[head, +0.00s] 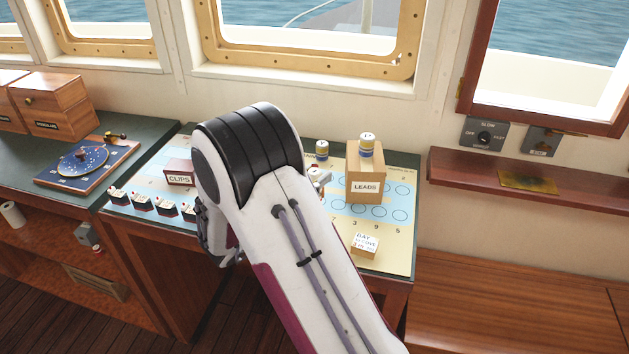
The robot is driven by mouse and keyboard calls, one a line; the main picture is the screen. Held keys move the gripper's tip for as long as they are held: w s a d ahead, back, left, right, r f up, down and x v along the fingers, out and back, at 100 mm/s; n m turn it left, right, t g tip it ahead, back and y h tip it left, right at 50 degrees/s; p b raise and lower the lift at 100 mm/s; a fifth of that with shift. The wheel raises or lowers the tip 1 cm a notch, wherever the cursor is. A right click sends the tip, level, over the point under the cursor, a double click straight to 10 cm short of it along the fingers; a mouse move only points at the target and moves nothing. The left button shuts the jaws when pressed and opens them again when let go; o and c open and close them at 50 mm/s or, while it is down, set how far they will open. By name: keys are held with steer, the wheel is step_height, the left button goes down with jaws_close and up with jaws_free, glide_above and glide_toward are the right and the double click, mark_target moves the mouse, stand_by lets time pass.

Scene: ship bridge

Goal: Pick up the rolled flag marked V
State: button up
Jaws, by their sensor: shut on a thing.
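My gripper (212,238) shows only in part at the left of my arm, low over the chart-covered desk. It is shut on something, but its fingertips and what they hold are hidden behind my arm. One rolled flag (367,145), white, blue and yellow, stands upright on the wooden LEADS box (352,187); the mark on its top is too small to read surely. A similar small roll (322,150) stands behind and left of that box. I cannot make out a V on any roll.
A CLIPS box (180,172) and several small black-and-white blocks (142,203) stand left of my gripper. A small lettered block (366,244) lies at the desk's right front. A window wall closes the back, and a wooden shelf (530,180) juts out at right.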

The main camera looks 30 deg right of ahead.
steer(key=shift+r, duration=4.25)
